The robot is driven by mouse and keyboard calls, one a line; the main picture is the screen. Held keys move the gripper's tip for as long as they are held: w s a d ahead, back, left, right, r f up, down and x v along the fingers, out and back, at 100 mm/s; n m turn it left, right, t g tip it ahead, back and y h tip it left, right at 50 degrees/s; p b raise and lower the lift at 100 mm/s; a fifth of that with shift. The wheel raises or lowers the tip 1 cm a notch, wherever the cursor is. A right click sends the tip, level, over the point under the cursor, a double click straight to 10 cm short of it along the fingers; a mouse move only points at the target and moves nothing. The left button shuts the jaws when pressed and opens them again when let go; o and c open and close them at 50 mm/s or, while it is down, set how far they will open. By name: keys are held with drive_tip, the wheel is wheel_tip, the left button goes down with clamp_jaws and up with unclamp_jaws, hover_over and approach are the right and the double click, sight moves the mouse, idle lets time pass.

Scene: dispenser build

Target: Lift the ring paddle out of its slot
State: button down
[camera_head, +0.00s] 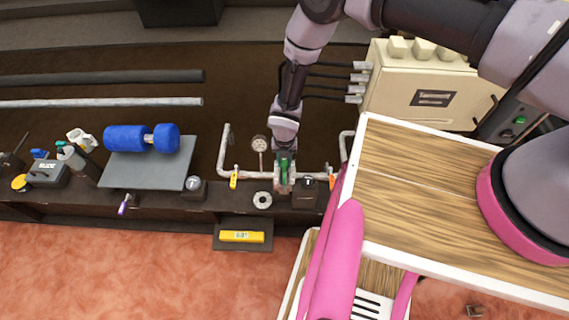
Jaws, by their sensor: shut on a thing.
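My gripper (284,182) points down at the pipe run (241,174) on the dark bench, right of a round gauge-like disc on a thin stem (260,145). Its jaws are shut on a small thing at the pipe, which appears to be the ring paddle. The fingers and wrist hide most of it, and I cannot make out its slot or whether it is clear of it. A loose grey ring (262,200) lies in front of the pipe, left of the gripper and apart from it.
Yellow (233,179) and orange (332,183) tags flank the gripper. A small dark block (305,193) stands close on its right. A blue roller (141,138) lies on a grey plate at left. A cream cabinet (425,92) stands behind right. A wood-topped cart (420,185) fills the right foreground.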

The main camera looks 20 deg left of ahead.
drive_tip(key=shift+r, duration=4.35)
